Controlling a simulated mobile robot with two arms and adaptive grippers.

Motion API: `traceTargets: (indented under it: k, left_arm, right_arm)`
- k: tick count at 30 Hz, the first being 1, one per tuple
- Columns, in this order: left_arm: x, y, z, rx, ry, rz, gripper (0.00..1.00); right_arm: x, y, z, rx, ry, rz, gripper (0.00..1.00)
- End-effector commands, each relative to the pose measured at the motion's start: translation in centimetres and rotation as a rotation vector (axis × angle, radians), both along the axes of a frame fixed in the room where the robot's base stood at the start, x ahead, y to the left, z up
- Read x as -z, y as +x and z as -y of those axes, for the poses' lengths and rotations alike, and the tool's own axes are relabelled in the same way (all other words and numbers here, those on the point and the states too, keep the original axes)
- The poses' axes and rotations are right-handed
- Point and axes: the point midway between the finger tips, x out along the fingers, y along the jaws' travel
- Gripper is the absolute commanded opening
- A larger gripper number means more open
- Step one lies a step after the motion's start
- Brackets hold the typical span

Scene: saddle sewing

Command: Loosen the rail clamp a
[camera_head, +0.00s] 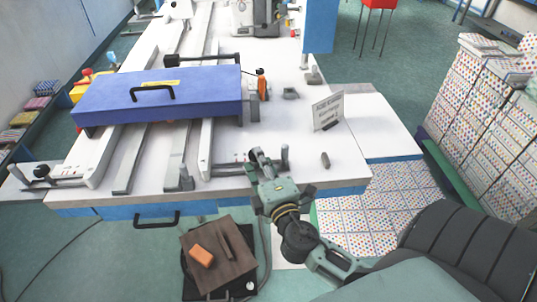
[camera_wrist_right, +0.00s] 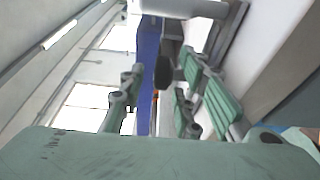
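My right gripper (camera_head: 256,155) is at the front edge of the white table, by the front end of a rail clamp (camera_head: 225,169). In the right wrist view its two green fingers (camera_wrist_right: 155,105) are spread open. A dark round knob (camera_wrist_right: 163,72) shows ahead, between the fingers in the picture; I cannot tell whether they touch it. In the head view the gripper hides part of this clamp. A similar clamp with a black knob (camera_head: 41,172) sits at the left front. No label shows which clamp is a. My left gripper is out of view.
A long blue beam (camera_head: 160,95) with a black handle spans the rails. A small sign (camera_head: 327,112) and a grey peg (camera_head: 325,160) stand on the table's right. A stool with a brown top (camera_head: 222,275) stands in front. Patterned stacks (camera_head: 480,120) rise at right.

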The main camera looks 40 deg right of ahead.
Motion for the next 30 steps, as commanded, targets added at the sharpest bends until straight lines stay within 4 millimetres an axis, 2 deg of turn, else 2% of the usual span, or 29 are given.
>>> traceTargets:
  k: [6,12,18,30]
  left_arm:
    - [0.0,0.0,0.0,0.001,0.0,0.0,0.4]
    - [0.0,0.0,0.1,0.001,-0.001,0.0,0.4]
    - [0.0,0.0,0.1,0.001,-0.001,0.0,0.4]
    - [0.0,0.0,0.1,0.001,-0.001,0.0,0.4]
  right_arm:
    - [0.1,-4.4,-1.3,0.001,0.002,-0.004,0.3]
    - [0.1,-7.2,-2.1,0.0,-0.001,-0.001,0.3]
    - [-0.1,-8.3,-2.4,0.0,-0.001,0.002,0.3]
    - [-0.1,-8.4,-2.5,0.0,-0.001,0.003,0.3]
